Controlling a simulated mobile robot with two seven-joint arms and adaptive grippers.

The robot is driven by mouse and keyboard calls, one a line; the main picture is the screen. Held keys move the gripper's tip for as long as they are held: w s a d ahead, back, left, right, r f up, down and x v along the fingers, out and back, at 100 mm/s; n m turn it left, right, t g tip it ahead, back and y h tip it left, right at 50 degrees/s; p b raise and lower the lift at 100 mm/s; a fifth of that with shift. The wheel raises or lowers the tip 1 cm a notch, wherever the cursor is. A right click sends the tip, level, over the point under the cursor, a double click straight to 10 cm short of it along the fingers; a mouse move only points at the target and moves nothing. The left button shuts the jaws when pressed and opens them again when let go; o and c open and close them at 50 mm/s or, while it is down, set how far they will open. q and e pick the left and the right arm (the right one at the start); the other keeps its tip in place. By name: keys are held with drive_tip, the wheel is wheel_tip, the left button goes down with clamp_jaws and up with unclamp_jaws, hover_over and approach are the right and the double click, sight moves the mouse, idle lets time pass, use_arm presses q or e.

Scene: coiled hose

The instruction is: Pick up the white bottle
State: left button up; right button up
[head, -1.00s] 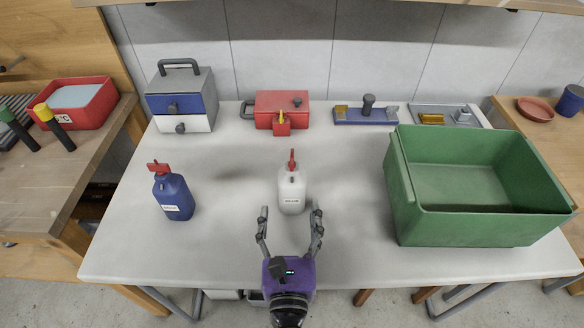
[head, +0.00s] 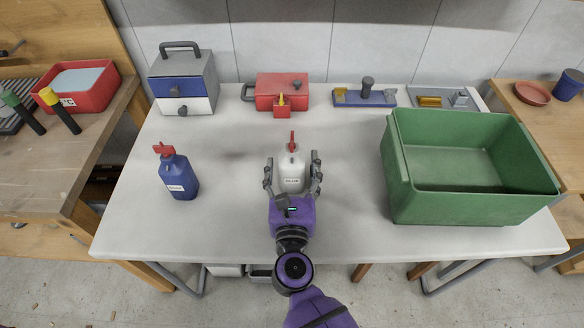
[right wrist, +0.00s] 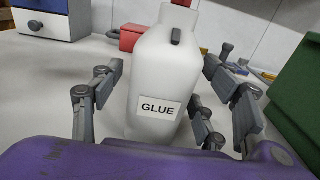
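The white bottle (head: 291,172) with a red nozzle stands upright on the table, in the middle of the head view. In the right wrist view the bottle (right wrist: 163,75) faces me with a label reading GLUE. My right gripper (head: 292,161) is open, one finger on each side of the bottle. A small gap shows between the bottle and the fingers in the right wrist view. My left gripper is not in view.
A blue bottle (head: 178,177) with a red top stands to the left. A green crate (head: 475,209) stands to the right. A drawer box (head: 184,82), a red box (head: 282,87) and a blue tool block (head: 364,97) line the back. Table space beside the bottle is clear.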

sight(292, 138)
drive_tip(key=c, duration=1.1)
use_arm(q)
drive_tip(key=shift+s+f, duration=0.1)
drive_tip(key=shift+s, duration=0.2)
use_arm(e)
drive_tip(key=shift+c, duration=0.8)
wheel_tip(292, 138, up, 10)
drive_tip(key=p, duration=0.4)
drive_tip(key=shift+w+f+p, duration=0.1)
drive_tip(key=shift+p, duration=0.3)
drive_tip(key=shift+r, duration=0.2)
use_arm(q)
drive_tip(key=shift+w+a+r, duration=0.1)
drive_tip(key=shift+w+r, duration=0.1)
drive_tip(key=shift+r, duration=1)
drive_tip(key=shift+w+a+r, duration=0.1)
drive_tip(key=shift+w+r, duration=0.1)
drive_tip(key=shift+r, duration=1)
use_arm(e)
drive_tip(key=shift+f, duration=0.1)
